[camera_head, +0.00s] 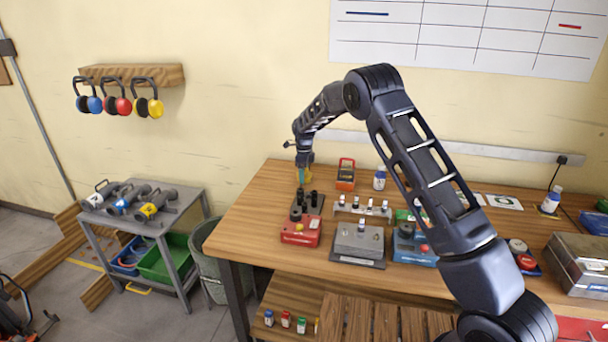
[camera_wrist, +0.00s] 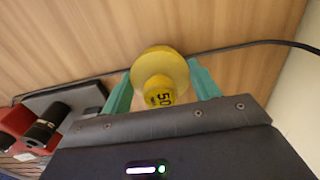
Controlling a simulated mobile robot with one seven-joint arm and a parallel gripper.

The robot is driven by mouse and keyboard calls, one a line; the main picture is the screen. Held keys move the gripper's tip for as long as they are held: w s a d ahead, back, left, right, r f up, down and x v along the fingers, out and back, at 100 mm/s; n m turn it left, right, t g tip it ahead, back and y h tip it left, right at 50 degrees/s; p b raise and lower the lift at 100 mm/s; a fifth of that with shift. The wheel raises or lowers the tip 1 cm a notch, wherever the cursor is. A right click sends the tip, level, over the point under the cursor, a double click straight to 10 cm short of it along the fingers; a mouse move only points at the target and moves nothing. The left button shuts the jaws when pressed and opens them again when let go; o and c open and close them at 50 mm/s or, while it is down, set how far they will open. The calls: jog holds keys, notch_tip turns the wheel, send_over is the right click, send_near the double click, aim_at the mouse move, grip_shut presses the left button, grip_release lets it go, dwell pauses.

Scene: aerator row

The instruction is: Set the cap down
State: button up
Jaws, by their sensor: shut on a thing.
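A yellow cap (camera_wrist: 160,72) marked "50" sits between the teal fingers of my gripper (camera_wrist: 163,82) in the wrist view. The fingers are shut on its sides, and bare wood shows beyond it. In the head view my gripper (camera_head: 302,172) hangs at the back left of the wooden bench (camera_head: 258,210), behind the red unit. The cap is too small and too covered there to make out clearly. I cannot tell whether its underside touches the bench.
A red unit (camera_head: 299,237) with black cylinders stands just in front of my gripper. A grey unit (camera_head: 358,243) and a blue unit (camera_head: 415,256) stand further right. An orange meter (camera_head: 346,174) is close on the right. A dark cable (camera_wrist: 235,44) crosses the bench. The bench's left end is clear.

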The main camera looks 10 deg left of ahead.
jog(key=shift+f, duration=0.2)
jog(key=o, duration=1.1)
jog(key=shift+o, duration=0.2)
